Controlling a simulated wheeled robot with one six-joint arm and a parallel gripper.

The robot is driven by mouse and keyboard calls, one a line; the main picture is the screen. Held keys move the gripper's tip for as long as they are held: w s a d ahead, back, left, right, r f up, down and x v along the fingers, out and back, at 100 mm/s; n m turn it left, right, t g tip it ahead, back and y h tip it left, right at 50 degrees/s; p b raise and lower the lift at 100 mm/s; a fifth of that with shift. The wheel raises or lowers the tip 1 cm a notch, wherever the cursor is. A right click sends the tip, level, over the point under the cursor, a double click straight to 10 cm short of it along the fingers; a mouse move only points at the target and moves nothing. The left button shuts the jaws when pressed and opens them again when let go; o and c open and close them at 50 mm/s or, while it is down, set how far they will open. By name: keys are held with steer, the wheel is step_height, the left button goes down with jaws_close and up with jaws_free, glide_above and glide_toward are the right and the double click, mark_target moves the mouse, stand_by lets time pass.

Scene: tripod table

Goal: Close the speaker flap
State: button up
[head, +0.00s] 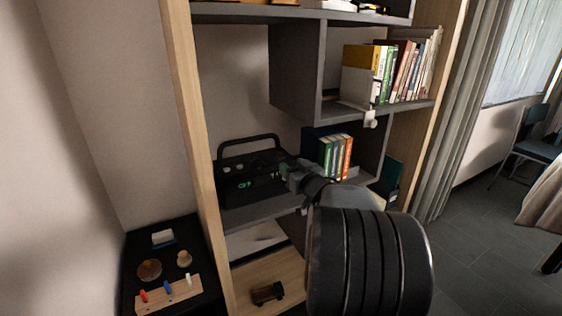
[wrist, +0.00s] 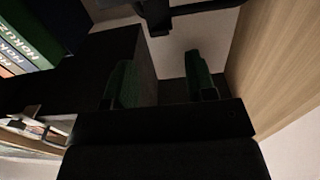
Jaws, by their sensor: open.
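The black speaker (head: 235,185), with a carrying handle on top and small green lit marks on its front, stands on the middle shelf in the head view. My gripper (head: 294,174) is at the right end of the speaker's front and covers part of it. I cannot make out the flap or its angle; it may be hidden behind my gripper. In the wrist view my gripper (wrist: 160,72) has its two dark green fingers apart, with nothing visible between them. A black bar-like part (wrist: 205,8) shows beyond the fingertips; I cannot tell what it belongs to.
Books (head: 335,155) stand to the right of the speaker; they also show at the left in the wrist view (wrist: 25,40). A wooden post (head: 185,120) bounds the shelf on the left. A white clip-like part (head: 370,118) hangs at the upper shelf's edge.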

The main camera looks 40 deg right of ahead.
mark_target(281, 156)
steer(key=w, duration=0.5)
steer(key=w+d+b, duration=0.1)
steer(key=w, duration=0.1)
steer(key=shift+w+d, duration=0.1)
steer(key=shift+w, duration=0.3)
steer(key=c, duration=0.7)
steer(key=shift+r, duration=0.1)
steer(key=shift+c, duration=0.2)
